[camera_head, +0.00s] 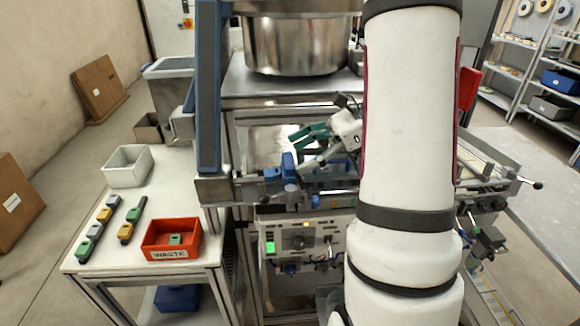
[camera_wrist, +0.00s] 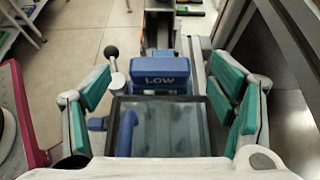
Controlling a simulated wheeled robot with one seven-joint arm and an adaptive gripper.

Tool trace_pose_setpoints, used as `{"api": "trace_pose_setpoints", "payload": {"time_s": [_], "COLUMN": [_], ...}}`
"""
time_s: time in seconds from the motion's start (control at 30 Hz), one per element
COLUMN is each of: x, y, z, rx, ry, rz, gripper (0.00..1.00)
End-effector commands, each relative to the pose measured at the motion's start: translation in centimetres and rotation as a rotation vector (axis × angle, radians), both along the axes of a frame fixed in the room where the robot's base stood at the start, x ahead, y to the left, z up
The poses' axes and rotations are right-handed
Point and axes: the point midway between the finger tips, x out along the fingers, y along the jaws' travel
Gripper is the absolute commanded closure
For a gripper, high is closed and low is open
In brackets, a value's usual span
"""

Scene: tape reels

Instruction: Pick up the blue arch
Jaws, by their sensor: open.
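My gripper (camera_wrist: 160,82) is open, with teal pads spread wide on both sides of the wrist view. In the head view my gripper (camera_head: 312,136) is in front of the machine, partly hidden by my arm. A blue block marked LOW (camera_wrist: 160,72) lies ahead between the fingers, apart from the pads. A curved blue piece (camera_wrist: 126,132) stands nearer, left of centre, over a dark-framed clear panel. I cannot tell which of these is the blue arch. A blue part (camera_head: 288,165) also shows just below my gripper in the head view.
A ball-tipped lever (camera_wrist: 112,54) stands left of the LOW block. A metal bowl (camera_head: 298,44) is above the machine. On the left, a white table (camera_head: 165,187) holds a red WASTE bin (camera_head: 158,254), a white bin (camera_head: 128,180) and several coloured pieces.

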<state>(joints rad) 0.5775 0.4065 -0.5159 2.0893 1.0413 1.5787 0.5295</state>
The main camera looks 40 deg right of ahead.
Motion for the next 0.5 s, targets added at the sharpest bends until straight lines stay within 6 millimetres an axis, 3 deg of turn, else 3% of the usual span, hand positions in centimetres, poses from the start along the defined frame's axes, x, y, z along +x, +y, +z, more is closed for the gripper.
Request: {"api": "trace_pose_setpoints", "payload": {"time_s": [0.13,0.43,0.5], "x": [0.8,1.1,1.1], "y": [1.3,1.6,1.6], "z": [-0.7,-1.1,-1.1], "rx": [0.001,-0.001,-0.001], "ry": [0.0,-0.001,-0.001], "rz": [0.002,-0.002,-0.002], "gripper": [0.22,0.22,0.36]}}
